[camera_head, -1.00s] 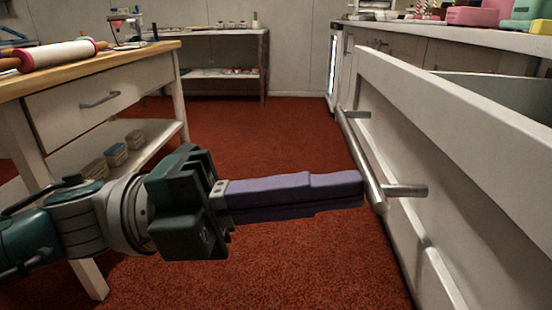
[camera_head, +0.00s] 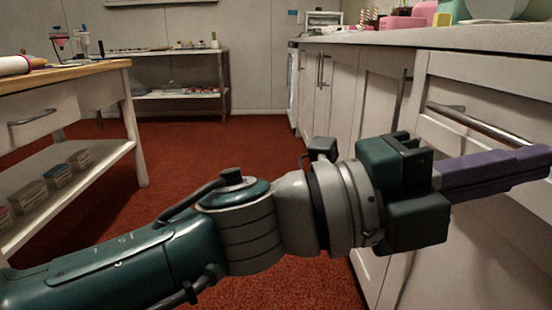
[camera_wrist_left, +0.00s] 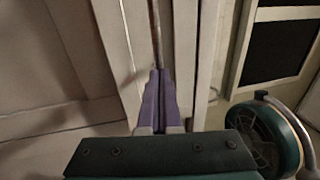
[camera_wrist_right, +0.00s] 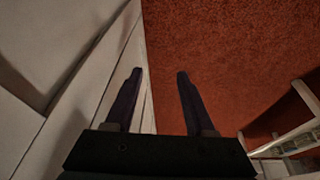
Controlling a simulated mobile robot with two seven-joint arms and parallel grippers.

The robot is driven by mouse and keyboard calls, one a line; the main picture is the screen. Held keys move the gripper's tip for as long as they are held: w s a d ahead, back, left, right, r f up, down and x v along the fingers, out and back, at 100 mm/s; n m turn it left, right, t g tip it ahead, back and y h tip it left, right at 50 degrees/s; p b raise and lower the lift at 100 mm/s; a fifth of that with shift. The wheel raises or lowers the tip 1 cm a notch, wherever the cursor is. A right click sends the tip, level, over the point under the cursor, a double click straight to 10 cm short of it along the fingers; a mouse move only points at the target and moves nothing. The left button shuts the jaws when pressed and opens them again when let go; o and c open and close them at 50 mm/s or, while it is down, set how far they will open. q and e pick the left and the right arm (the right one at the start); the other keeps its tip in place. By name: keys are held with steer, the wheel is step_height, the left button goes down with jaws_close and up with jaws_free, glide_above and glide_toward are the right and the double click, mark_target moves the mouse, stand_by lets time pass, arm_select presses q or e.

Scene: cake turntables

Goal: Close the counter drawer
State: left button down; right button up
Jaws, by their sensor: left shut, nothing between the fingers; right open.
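The counter drawer (camera_head: 490,72) is a pale front panel under the countertop at the right of the head view. No opening into it shows there, and its front looks flush or nearly flush with the counter; I cannot tell whether a small gap is left. Its metal bar handle (camera_head: 480,123) also shows in the left wrist view (camera_wrist_left: 156,35). My left gripper (camera_head: 546,160) is shut and empty, its purple fingers in front of the drawer, close to the handle; contact is unclear. My right gripper (camera_wrist_right: 160,72) is open and empty, beside pale cabinet fronts and above the carpet.
The countertop (camera_head: 430,38) holds pink boxes (camera_head: 402,20) and other items. More cabinet doors (camera_head: 333,85) run along the right. A wooden-topped table (camera_head: 80,72) stands at left, and a shelf table (camera_head: 180,72) at the back. Red carpet between them is clear.

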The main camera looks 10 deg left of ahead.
arm_select(q)
steer(key=x, duration=0.2)
steer(key=b+x, duration=0.1)
steer(key=x, duration=0.1)
steer(key=shift+f, duration=0.45)
steer(key=shift+a+f, duration=0.1)
